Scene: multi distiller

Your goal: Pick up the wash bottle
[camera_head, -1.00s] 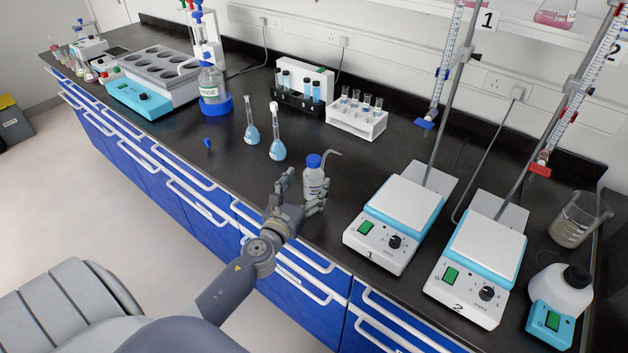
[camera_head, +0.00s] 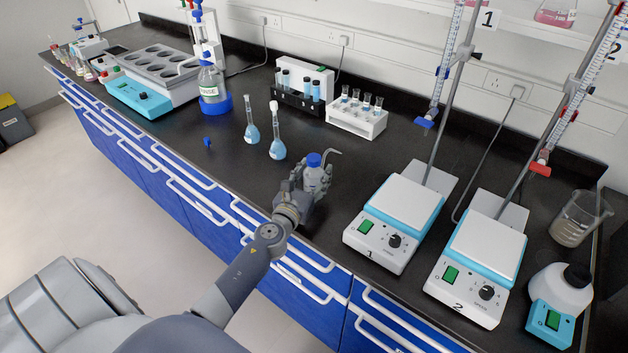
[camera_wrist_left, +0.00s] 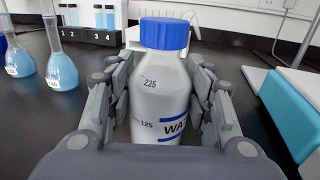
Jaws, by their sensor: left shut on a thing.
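The wash bottle (camera_head: 315,176) stands upright on the black bench. It has a white body, a blue cap and a thin bent spout that reaches up to the right in the head view. In the left wrist view the bottle (camera_wrist_left: 161,90) fills the middle, with volume marks on its side. My left gripper (camera_head: 313,181) is shut on the bottle's body, with one finger on each side; the gripper also shows in the left wrist view (camera_wrist_left: 160,100). The bottle's base is hidden behind the gripper. My right gripper is not in view.
Two flasks with blue liquid (camera_head: 278,150) stand to the left of the bottle. A white tube rack (camera_head: 372,128) stands behind it. Stirrer plate 1 (camera_head: 380,240) is close on the right. The bench's front edge runs below the gripper.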

